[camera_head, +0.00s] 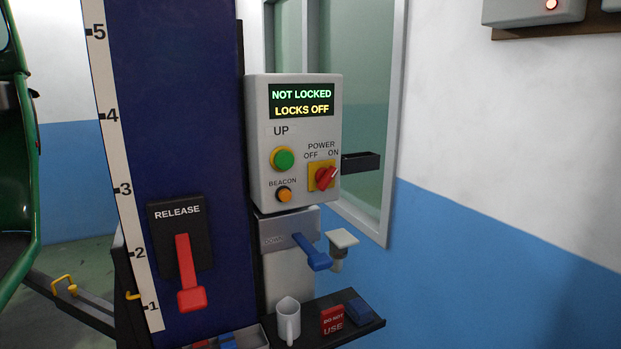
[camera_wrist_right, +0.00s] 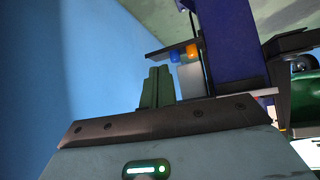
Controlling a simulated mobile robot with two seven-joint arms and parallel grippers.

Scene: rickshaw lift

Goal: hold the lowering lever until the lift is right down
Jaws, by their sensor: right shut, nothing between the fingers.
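A red lever (camera_head: 188,272) hangs down on a black plate marked RELEASE, on the dark blue lift column (camera_head: 175,120). The panel display (camera_head: 301,101) reads NOT LOCKED and LOCKS OFF. A green vehicle (camera_head: 22,190) shows in part at the left edge. In the right wrist view my right gripper (camera_wrist_right: 158,73) has its fingers together, empty and apart from the column (camera_wrist_right: 228,45). My left gripper is not in view.
The control panel (camera_head: 293,140) carries a green UP button, an orange BEACON button and a red power switch. A shelf (camera_head: 360,331) below holds a white mug (camera_head: 288,321), a red DO NOT USE block (camera_head: 332,320) and a blue block.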

